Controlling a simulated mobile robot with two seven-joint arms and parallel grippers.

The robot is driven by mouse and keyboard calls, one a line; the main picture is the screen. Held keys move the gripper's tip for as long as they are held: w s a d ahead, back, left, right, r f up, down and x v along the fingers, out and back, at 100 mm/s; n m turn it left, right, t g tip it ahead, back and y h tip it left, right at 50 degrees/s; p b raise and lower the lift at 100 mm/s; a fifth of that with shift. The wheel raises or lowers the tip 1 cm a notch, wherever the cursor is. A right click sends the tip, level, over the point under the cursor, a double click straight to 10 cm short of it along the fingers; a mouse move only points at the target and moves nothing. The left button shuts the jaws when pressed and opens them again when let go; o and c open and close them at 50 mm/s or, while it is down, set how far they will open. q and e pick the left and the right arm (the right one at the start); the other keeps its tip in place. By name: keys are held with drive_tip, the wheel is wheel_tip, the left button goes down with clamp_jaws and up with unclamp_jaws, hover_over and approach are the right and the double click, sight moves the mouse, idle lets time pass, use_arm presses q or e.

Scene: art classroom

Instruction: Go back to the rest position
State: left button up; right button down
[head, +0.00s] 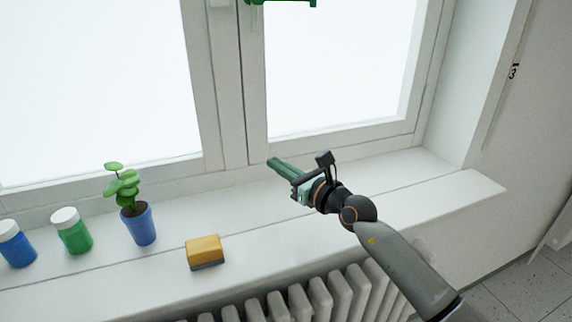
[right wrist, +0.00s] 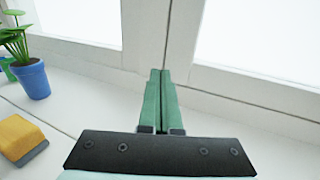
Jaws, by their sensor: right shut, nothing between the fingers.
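My right gripper (head: 274,163) reaches in from the lower right and hangs over the white window sill (head: 330,225), close to the window frame. Its green fingers are together with nothing between them. In the right wrist view the right gripper (right wrist: 161,75) shows its two fingers side by side, touching, with the sill and window frame beyond. My left gripper is not in either view.
On the sill stand a blue jar (head: 17,246), a green jar (head: 72,232) and a plant in a blue pot (head: 139,226). A yellow sponge (head: 205,250) lies near the front edge. A radiator (head: 320,298) is below. The sill's right end is clear.

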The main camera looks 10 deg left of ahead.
drive_tip(key=s+d+r+m+t+h+p, duration=0.1)
drive_tip(key=s+d+r+m+t+h, duration=0.15)
drive_tip(key=s+d+m+t, duration=0.4)
drive_tip(key=s+d+r+m+t+h, duration=0.1)
drive_tip(key=s+d+m+t+h, duration=0.15)
drive_tip(key=d+m, duration=0.7)
drive_tip(key=s+d+f+m+g+h, duration=0.35)
drive_tip(key=d+f+m+h, duration=0.75)
drive_tip(key=m, duration=0.7)
drive_tip(key=s+d+f+m+g+h, duration=0.1)
drive_tip(key=s+d+f+m+g, duration=0.5)
drive_tip(key=s+f, duration=0.5)
drive_tip(key=s+a+f+m+g+y, duration=0.2)
drive_tip(key=s+f+g, duration=0.15)
drive_tip(key=s, duration=0.55)
drive_tip(key=s+a+f+m+g+y, duration=0.25)
drive_tip(key=s+g, duration=0.25)
drive_tip(key=s, duration=0.3)
drive_tip(key=w+a+f+t+y+p, duration=0.1)
drive_tip(key=w+a+f+t+p, duration=0.1)
drive_tip(key=f+t, duration=0.4)
drive_tip(key=shift+w+a+f+n+p, duration=0.4)
drive_tip(key=shift+w+a+f, duration=0.3)
drive_tip(key=shift+w+f, duration=0.75)
